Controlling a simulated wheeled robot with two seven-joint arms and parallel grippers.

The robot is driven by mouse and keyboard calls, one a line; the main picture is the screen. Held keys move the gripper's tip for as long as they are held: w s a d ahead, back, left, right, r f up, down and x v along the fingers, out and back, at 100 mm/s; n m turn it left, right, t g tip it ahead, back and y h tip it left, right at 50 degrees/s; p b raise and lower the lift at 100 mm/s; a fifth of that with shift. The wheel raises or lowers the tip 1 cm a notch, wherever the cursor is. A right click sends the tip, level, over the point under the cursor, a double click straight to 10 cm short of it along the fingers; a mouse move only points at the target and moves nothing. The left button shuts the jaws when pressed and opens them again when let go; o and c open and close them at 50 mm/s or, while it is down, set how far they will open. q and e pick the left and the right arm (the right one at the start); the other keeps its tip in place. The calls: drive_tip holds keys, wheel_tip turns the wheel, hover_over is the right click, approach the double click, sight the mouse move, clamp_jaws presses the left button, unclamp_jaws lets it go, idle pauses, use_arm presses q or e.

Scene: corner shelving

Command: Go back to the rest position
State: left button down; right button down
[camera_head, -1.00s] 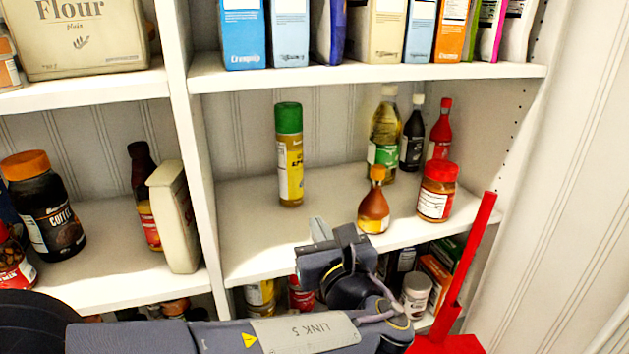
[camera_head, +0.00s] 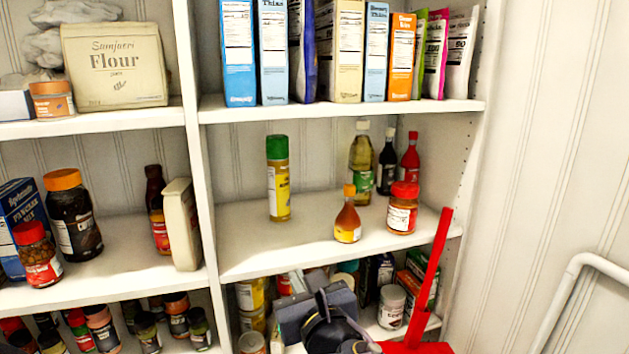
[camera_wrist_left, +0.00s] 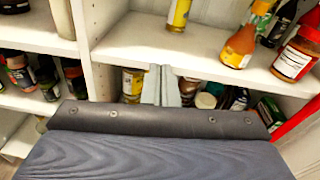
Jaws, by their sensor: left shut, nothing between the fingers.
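My left gripper (camera_head: 312,296) is low in the head view, in front of the lower shelf opening and below the edge of the middle right shelf. In the left wrist view its two grey fingers (camera_wrist_left: 161,86) are pressed together with nothing between them. The fingers point toward the shelving and appear clear of the items. My right gripper is not in either view.
The middle right shelf (camera_head: 240,255) holds a green-capped bottle (camera_head: 278,180), an orange-capped bottle (camera_head: 348,218) and a red-lidded jar (camera_head: 402,210). A red upright bar (camera_head: 430,275) stands at the right. Boxes line the shelf above.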

use_arm(q)
drive_tip(key=s+a+f+n+g, duration=0.3)
drive_tip(key=a+f+n, duration=0.15)
drive_tip(key=a, duration=0.25)
drive_tip(key=s+a+f+n+g+h, duration=0.1)
drive_tip(key=s+a+f+n+g, duration=0.25)
drive_tip(key=a+n, duration=0.2)
drive_tip(key=s+a+f+n+g, duration=0.3)
drive_tip(key=a+f+n+g, duration=0.1)
drive_tip(key=a, duration=0.4)
drive_tip(key=s+d+f+n+h, duration=0.1)
drive_tip(key=s+f+n+h, duration=0.1)
drive_tip(key=s+n+h, duration=0.2)
drive_tip(key=s+d+f+n+h, duration=0.1)
drive_tip(key=s+n+h, duration=0.3)
drive_tip(key=s+n, duration=0.7)
drive_tip(key=n, duration=0.3)
drive_tip(key=shift+d+f+n+h, duration=0.25)
drive_tip(key=shift+f+n+h, duration=0.05)
drive_tip(key=shift+f+n, duration=0.1)
